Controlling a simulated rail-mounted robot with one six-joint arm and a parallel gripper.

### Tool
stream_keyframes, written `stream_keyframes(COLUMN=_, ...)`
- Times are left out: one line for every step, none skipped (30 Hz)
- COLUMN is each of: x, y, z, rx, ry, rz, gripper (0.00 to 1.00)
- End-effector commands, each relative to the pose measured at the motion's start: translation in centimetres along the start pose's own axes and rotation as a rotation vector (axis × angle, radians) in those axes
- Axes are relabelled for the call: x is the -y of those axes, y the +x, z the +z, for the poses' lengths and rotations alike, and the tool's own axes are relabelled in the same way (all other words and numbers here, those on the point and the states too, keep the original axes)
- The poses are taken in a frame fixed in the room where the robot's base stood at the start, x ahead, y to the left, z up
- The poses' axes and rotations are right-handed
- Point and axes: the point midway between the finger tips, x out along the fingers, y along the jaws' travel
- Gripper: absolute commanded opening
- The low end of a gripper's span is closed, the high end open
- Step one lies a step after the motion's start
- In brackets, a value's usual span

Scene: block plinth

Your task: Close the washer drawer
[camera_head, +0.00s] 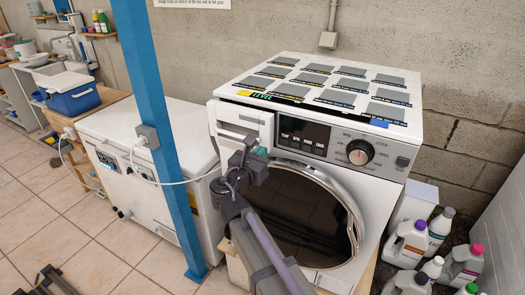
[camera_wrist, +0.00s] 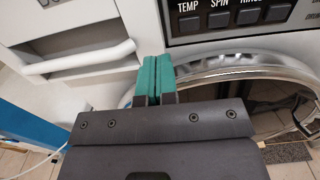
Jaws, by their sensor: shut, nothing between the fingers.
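The white washer (camera_head: 345,215) stands on a low wooden base against the block wall. Its drawer (camera_head: 243,120) is at the upper left of the front, beside the dark display. The drawer front seems to stand out a little from the panel; how far is hard to tell. In the wrist view, the drawer's white handle (camera_wrist: 85,60) is at upper left. My gripper (camera_head: 260,153) is just below the drawer's lower right corner. In the wrist view, the teal fingers of my gripper (camera_wrist: 155,65) are together, empty, right of the handle. Contact with the washer cannot be told.
A blue post (camera_head: 165,130) rises left of the washer, before a white chest appliance (camera_head: 100,125). The round door (camera_head: 310,215) and dial (camera_head: 359,152) are right of my gripper. Bottles (camera_head: 408,243) crowd the floor at right. Open tiled floor (camera_head: 120,255) lies at left front.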

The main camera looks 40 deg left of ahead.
Motion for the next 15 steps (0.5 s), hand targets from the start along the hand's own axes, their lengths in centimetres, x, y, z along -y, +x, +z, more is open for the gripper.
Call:
stream_keyframes(x=0.4, y=-1.2, z=0.0, rx=0.000, ry=0.000, rz=-0.001, gripper=0.00)
stream_keyframes(x=0.6, y=-1.9, z=0.0, rx=0.000, ry=0.000, rz=-0.004, gripper=0.00)
stream_keyframes(x=0.5, y=-3.2, z=0.0, rx=0.000, ry=0.000, rz=-0.002, gripper=0.00)
stream_keyframes(x=0.5, y=-4.1, z=0.0, rx=0.000, ry=0.000, rz=-0.002, gripper=0.00)
stream_keyframes(x=0.5, y=-5.0, z=0.0, rx=0.000, ry=0.000, rz=-0.002, gripper=0.00)
stream_keyframes(x=0.5, y=-6.1, z=0.0, rx=0.000, ry=0.000, rz=-0.002, gripper=0.00)
stream_keyframes(x=0.5, y=-7.0, z=0.0, rx=0.000, ry=0.000, rz=-0.002, gripper=0.00)
stream_keyframes(x=0.5, y=-7.8, z=0.0, rx=0.000, ry=0.000, rz=-0.002, gripper=0.00)
stream_keyframes(x=0.5, y=-8.7, z=0.0, rx=0.000, ry=0.000, rz=-0.003, gripper=0.00)
stream_keyframes(x=0.4, y=-9.3, z=0.0, rx=0.000, ry=0.000, rz=-0.002, gripper=0.00)
stream_keyframes(x=0.4, y=-9.8, z=0.0, rx=0.000, ry=0.000, rz=-0.003, gripper=0.00)
stream_keyframes(x=0.4, y=-10.4, z=0.0, rx=0.000, ry=0.000, rz=-0.004, gripper=0.00)
stream_keyframes(x=0.3, y=-10.8, z=0.0, rx=0.000, ry=0.000, rz=-0.004, gripper=0.00)
stream_keyframes(x=0.3, y=-11.1, z=0.0, rx=0.000, ry=0.000, rz=-0.004, gripper=0.00)
stream_keyframes(x=0.3, y=-11.3, z=0.0, rx=0.000, ry=0.000, rz=-0.005, gripper=0.00)
